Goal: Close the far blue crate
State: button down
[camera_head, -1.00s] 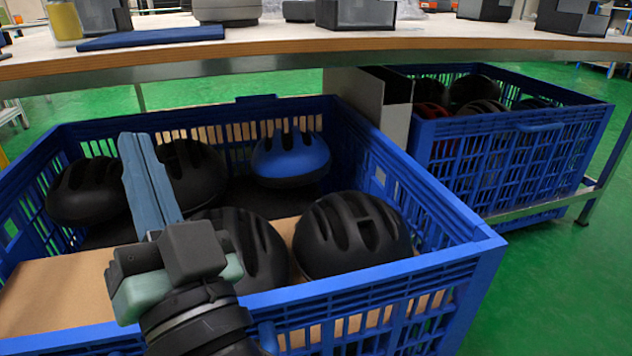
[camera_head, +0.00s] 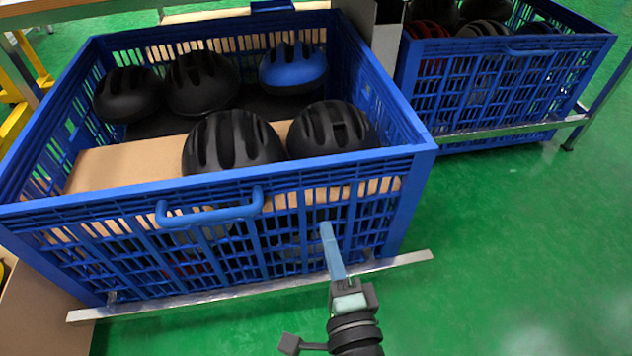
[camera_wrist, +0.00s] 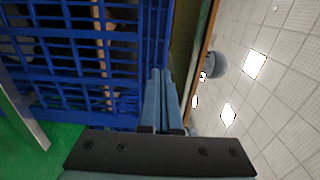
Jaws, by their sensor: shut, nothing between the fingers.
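Two blue slatted crates are in the head view. The larger crate (camera_head: 290,184) at left stands nearer, open at the top, with helmets inside and a blue handle (camera_head: 210,212) on its front wall. The other crate (camera_head: 495,95) is at the upper right, farther back, also with helmets and a handle (camera_head: 540,50). My gripper (camera_head: 326,232) is shut and empty, fingers pointing up in front of the larger crate's front wall, right of and below its handle. Whether it touches the wall I cannot tell. In the wrist view the fingers (camera_wrist: 166,95) appear beside blue slats (camera_wrist: 80,60).
A metal rail (camera_head: 250,290) runs along the larger crate's lower front, and another rail (camera_head: 510,128) runs under the right crate. A pale upright panel (camera_head: 386,40) stands between the crates. Green floor (camera_head: 520,250) is clear at the right and front.

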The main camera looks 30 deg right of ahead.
aim_at(311, 173)
jog(key=x, duration=1.1)
